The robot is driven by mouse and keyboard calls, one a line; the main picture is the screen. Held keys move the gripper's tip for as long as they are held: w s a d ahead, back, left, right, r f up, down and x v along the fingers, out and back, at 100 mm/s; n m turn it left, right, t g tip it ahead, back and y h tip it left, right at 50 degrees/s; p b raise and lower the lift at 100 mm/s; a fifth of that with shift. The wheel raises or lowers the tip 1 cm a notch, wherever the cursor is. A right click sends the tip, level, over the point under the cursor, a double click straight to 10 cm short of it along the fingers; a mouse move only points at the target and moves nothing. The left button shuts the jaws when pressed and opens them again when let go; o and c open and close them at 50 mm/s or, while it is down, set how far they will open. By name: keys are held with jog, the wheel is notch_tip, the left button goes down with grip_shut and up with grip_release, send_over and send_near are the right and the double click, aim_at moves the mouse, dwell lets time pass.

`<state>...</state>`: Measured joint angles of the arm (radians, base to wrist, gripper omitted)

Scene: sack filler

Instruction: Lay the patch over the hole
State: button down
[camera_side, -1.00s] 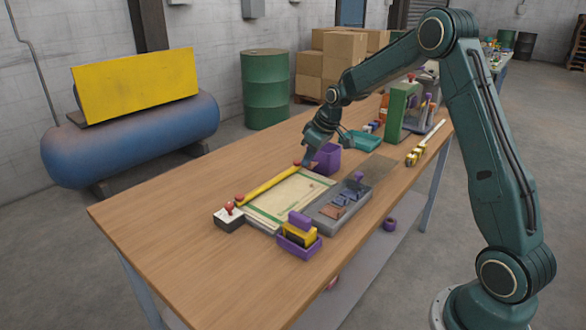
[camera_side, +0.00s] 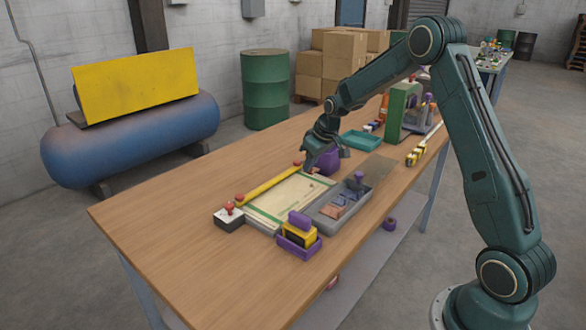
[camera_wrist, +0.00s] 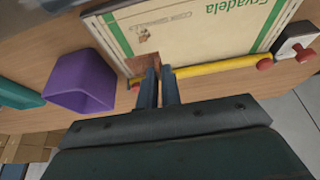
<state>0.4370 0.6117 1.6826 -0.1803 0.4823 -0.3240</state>
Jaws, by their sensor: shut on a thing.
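The cream sack (camera_side: 285,200) with green print lies flat on the table; its printed face also shows in the wrist view (camera_wrist: 205,40). My gripper (camera_side: 309,171) is low at the far end of the sack, beside the purple bin. In the wrist view my gripper's fingers (camera_wrist: 158,76) are close together at the sack's edge. A small brown piece (camera_wrist: 140,64), seemingly the patch, shows at the fingertips over the sack's corner. The jaws hide part of it. I cannot make out the hole.
A yellow bar (camera_side: 268,184) with red knobs runs along the sack's left edge. A grey tray (camera_side: 325,224) with blue and brown pieces borders its right. The purple bin (camera_wrist: 80,82) stands close to my gripper. The table's left front is clear.

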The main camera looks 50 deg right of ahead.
aim_at(311, 173)
jog(key=shift+f, duration=2.05)
jog(key=shift+f, duration=0.5)
jog(key=c, duration=1.5)
grip_release()
jog(key=shift+r, duration=0.15)
jog(key=v, duration=1.3)
jog(key=shift+s+r, duration=0.2)
jog(key=shift+r, duration=0.05)
jog(key=shift+a+r, duration=0.1)
